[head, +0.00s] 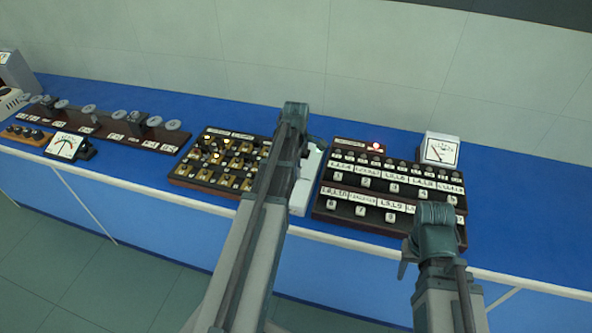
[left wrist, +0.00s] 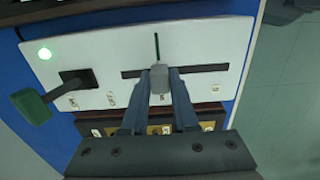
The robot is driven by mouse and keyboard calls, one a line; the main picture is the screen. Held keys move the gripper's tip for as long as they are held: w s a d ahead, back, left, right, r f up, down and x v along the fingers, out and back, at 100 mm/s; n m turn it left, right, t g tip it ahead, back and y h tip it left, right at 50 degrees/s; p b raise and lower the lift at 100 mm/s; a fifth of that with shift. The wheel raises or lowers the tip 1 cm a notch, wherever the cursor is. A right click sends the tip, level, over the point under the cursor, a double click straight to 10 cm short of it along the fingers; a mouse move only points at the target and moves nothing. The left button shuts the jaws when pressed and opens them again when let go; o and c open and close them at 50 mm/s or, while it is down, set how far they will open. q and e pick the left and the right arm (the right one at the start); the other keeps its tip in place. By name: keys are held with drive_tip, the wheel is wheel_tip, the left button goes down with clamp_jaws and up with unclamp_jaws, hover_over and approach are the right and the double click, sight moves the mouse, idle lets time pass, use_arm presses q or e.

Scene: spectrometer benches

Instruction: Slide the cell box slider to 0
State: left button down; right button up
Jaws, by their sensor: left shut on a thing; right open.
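The cell box (head: 302,193) is a white unit on the blue bench in the head view, partly hidden behind my left arm. In the left wrist view its white face (left wrist: 205,40) has a dark horizontal slot (left wrist: 208,68). The grey slider knob (left wrist: 159,84) sits in this slot, left of its middle. My left gripper (left wrist: 160,76) is shut on the knob, one finger on each side. Small labels (left wrist: 223,62) on the face are too small to read. My right gripper (head: 406,256) is open and empty at the bench's front edge; its fingers are mostly hidden.
A board of brass parts (head: 190,175) stands left of the box. A dark labelled panel (head: 335,207) and a dial meter (head: 440,150) stand right. Bare bench lies far right (head: 520,200).

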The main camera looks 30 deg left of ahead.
use_arm(q)
drive_tip(key=s, duration=0.2)
drive_tip(key=s+d, duration=0.1)
drive_tip(key=s, duration=0.2)
drive_tip(key=s+d, duration=0.1)
drive_tip(key=s, duration=0.2)
drive_tip(key=shift+s, duration=0.2)
drive_tip(key=shift+w, duration=0.1)
drive_tip(key=c, duration=0.7)
unclamp_jaws()
